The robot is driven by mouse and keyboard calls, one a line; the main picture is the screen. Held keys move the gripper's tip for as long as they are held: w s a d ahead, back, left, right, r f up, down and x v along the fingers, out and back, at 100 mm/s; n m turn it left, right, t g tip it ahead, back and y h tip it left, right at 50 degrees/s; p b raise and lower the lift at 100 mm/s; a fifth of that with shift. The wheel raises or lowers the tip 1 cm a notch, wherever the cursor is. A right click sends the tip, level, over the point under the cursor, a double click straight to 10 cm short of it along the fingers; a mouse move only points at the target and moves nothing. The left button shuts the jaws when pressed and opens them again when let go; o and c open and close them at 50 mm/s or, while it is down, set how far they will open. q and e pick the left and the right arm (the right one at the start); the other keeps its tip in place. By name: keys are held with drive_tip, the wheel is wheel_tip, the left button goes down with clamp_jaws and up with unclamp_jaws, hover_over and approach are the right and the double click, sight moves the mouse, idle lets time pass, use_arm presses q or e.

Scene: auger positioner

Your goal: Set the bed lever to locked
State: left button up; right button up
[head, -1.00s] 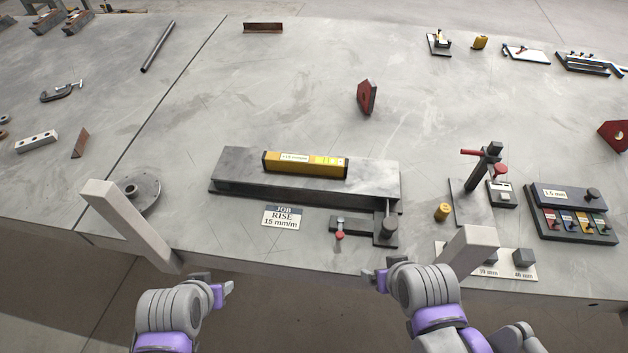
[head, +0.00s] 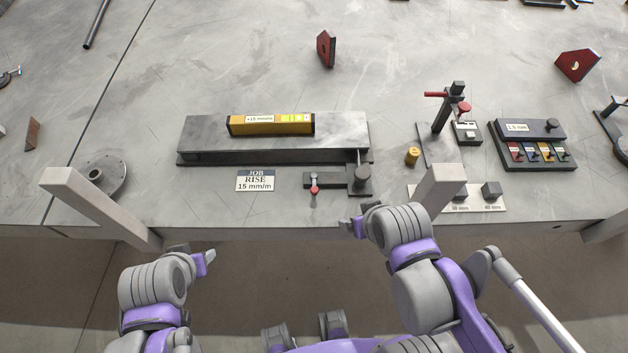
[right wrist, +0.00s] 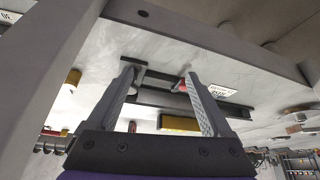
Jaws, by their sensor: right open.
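A small lever with a red knob (head: 314,188) sits on a dark bracket (head: 335,181) at the front right of the long grey bed (head: 200,140). Its knob points toward the table's front edge. A yellow level (head: 271,124) lies on the bed. My right gripper (head: 352,224) is at the table's front edge, a little right of and nearer than the lever. In the right wrist view its jaws (right wrist: 162,82) are open and empty, with the red knob (right wrist: 181,86) visible beyond them. My left gripper (head: 207,260) is in front of the table; its jaw gap is unclear.
A job card (head: 255,180) reading 15 mm/m lies left of the lever. A post with a red handle (head: 440,108), a brass cylinder (head: 412,156) and a coloured shim tray (head: 535,145) stand to the right. Pale table-frame bars (head: 100,208) rise near both grippers.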

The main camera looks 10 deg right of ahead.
idle(0.3)
drive_tip(key=shift+w+a+r, duration=0.1)
drive_tip(key=shift+w, duration=0.1)
drive_tip(key=c, duration=0.4)
wheel_tip(320, 180, up, 4)
drive_tip(key=f+n+g+b, duration=0.1)
drive_tip(key=n+g+b, duration=0.4)
drive_tip(key=n+b, duration=0.15)
hover_over(314, 189)
wheel_tip(314, 189, down, 10)
drive_tip(key=shift+s+f+b, duration=0.1)
drive_tip(key=shift+b, duration=0.8)
clamp_jaws()
